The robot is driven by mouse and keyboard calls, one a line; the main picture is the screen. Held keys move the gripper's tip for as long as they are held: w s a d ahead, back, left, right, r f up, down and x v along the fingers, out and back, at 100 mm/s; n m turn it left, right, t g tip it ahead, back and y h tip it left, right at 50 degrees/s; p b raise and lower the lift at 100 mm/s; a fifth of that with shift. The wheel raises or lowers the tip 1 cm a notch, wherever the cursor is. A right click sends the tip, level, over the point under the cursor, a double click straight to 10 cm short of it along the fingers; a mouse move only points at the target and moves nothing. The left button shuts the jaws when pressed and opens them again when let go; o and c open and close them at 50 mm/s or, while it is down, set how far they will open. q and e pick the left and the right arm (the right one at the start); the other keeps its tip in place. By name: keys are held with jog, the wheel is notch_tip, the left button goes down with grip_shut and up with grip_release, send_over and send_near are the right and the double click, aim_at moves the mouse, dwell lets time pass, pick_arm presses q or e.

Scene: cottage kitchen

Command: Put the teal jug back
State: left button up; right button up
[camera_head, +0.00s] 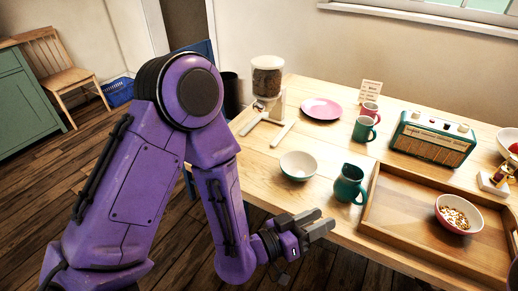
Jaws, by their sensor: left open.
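The teal jug (349,184) stands upright on the wooden table (258,160), just left of the wooden tray and right of a white bowl. My left gripper (324,224) is open and empty at the table's front edge. It is in front of the jug and a little left of it, with its fingers pointing right, apart from the jug. My right gripper is not in view.
The tray (405,232) holds a pink bowl of cereal (459,213). Near the jug are the white bowl (299,166), a green mug (363,129), a pink mug (370,109), a pink plate (321,109), a dispenser (267,85) and a radio (432,138).

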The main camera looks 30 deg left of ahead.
pick_arm(q)
jog(key=s+a+f+n+g+y, duration=0.4)
jog(key=a+f, duration=0.3)
jog(key=f, duration=0.4)
jog(key=s+a+f+n+g+y, duration=0.1)
jog(key=s+a+f+g+y, duration=0.1)
jog(key=s+a+f+y, duration=0.65)
jog(key=s+a+f+n+g+p, duration=0.1)
jog(key=s+a+f+n+g, duration=0.2)
jog(key=s+a+f+g, duration=0.2)
jog(key=shift+s+a+f+g+y, duration=0.45)
jog(key=shift+s+a+f, duration=0.7)
jog(key=shift+s+a, duration=0.45)
